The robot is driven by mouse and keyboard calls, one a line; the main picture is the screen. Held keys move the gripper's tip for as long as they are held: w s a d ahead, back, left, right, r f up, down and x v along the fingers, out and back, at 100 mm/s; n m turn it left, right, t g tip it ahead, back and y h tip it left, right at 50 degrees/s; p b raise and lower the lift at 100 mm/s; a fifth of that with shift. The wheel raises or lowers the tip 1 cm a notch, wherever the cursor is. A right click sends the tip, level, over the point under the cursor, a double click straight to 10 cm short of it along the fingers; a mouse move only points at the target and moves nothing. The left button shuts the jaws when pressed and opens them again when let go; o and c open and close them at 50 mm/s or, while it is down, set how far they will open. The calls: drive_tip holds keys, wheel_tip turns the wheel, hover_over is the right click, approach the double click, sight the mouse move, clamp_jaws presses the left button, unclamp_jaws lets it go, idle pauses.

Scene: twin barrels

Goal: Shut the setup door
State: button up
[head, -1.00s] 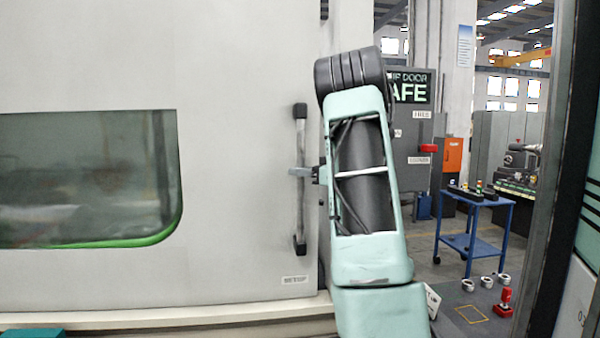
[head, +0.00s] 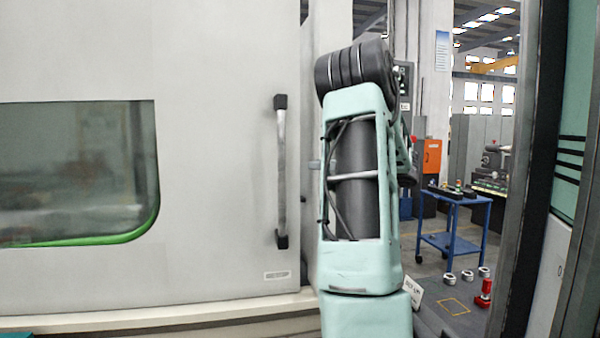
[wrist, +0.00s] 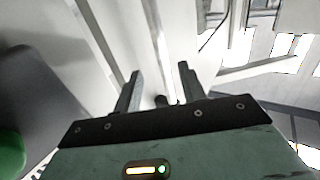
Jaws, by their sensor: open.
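The setup door (head: 222,60) is a large pale grey panel filling the left of the head view, with a green-edged window (head: 75,170). Its upright bar handle (head: 281,172), with black end mounts, is near the door's right edge. A small label plate (head: 277,275) sits below the handle. My arm stands just right of that edge and hides what is behind it. In the wrist view my gripper (wrist: 161,80) has its two fingers apart. In the head view only a small tip shows left of my arm, clear of the handle.
A pale ledge (head: 150,318) runs below the door. To the right are a blue cart (head: 452,240) with items on top, several small round parts and a red object (head: 484,292) on the floor. A dark post (head: 530,150) stands farther right.

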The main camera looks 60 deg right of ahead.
drive_tip(key=s, duration=0.2)
drive_tip(key=s+b, duration=0.1)
drive_tip(key=s, duration=0.2)
drive_tip(key=shift+s+d, duration=0.2)
drive_tip(key=shift+s, duration=0.05)
drive_tip(key=c, duration=0.4)
drive_tip(key=shift+w+r, duration=0.1)
drive_tip(key=shift+w, duration=0.1)
drive_tip(key=c, duration=0.5)
drive_tip(key=w+a+r+n+h+b, duration=0.2)
drive_tip(key=w+a+r+n+h, duration=0.2)
drive_tip(key=w+n, duration=0.3)
drive_tip(key=shift+w+a+r+n+b, duration=0.3)
drive_tip(key=shift+a+r+b, duration=0.15)
drive_tip(key=shift+a, duration=0.15)
drive_tip(key=w+a+r+n+g+h+b, duration=0.1)
drive_tip(key=w+a+r+n+h, duration=0.1)
drive_tip(key=a+n+h, duration=0.3)
drive_tip(key=w+d+y+p, duration=0.1)
drive_tip(key=w+d+p, duration=0.15)
drive_tip(key=w, duration=0.75)
drive_tip(key=shift+s+d+r+p, duration=0.15)
drive_tip(key=shift+s+d+p, duration=0.45)
drive_tip(key=shift+s+d, duration=1.1)
